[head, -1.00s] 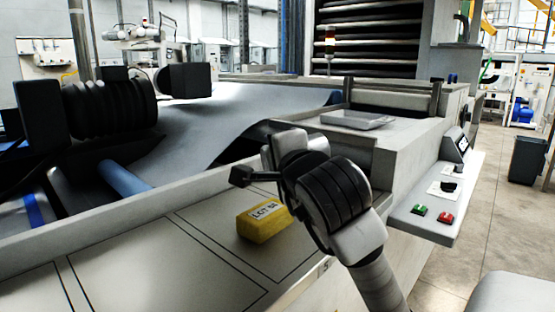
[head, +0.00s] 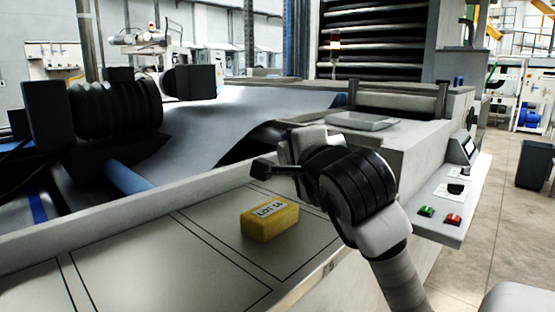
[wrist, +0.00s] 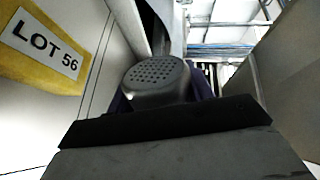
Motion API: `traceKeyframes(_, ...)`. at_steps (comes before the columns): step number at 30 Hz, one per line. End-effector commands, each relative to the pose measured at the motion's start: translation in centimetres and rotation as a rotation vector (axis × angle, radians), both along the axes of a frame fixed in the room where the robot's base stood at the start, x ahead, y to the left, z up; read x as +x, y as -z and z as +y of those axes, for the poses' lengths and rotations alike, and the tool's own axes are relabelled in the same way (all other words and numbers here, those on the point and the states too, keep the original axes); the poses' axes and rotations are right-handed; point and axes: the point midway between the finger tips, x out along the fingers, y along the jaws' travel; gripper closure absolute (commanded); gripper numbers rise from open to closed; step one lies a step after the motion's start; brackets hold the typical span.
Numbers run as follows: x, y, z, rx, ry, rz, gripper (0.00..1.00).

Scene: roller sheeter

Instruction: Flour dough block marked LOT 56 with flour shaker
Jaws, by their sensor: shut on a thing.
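The yellow dough block (head: 270,224) lies on a pale outlined panel (head: 205,222) of the machine's front deck. Its white label reads LOT 56 in the wrist view, where the block (wrist: 75,75) fills the upper left corner. The flour shaker (wrist: 155,78), with a grey rounded top full of small holes, shows in the middle of the wrist view. My gripper (wrist: 160,98) is shut on the shaker, above and to the right of the block and apart from it. In the head view my wrist hides the shaker. I see no flour on the block.
A flat metal tray (head: 362,120) sits on the machine behind my wrist. A control shelf (head: 440,215) with green and red buttons is at the right. A grey sheet (head: 215,115) and dark rollers (head: 115,105) lie behind the deck. The deck left of the block is clear.

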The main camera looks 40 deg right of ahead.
Motion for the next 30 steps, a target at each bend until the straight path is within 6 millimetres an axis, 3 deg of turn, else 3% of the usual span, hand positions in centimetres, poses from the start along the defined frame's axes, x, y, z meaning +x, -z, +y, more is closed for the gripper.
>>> traceKeyframes(8, 0.0, -0.1, 0.0, -0.003, -0.002, 0.0, 0.76)
traceKeyframes(19, 1.8, 0.0, 3.8, -0.004, -0.002, 0.0, 0.76)
traceKeyframes(30, 1.7, 0.0, 3.7, -0.001, 0.0, 0.0, 0.76)
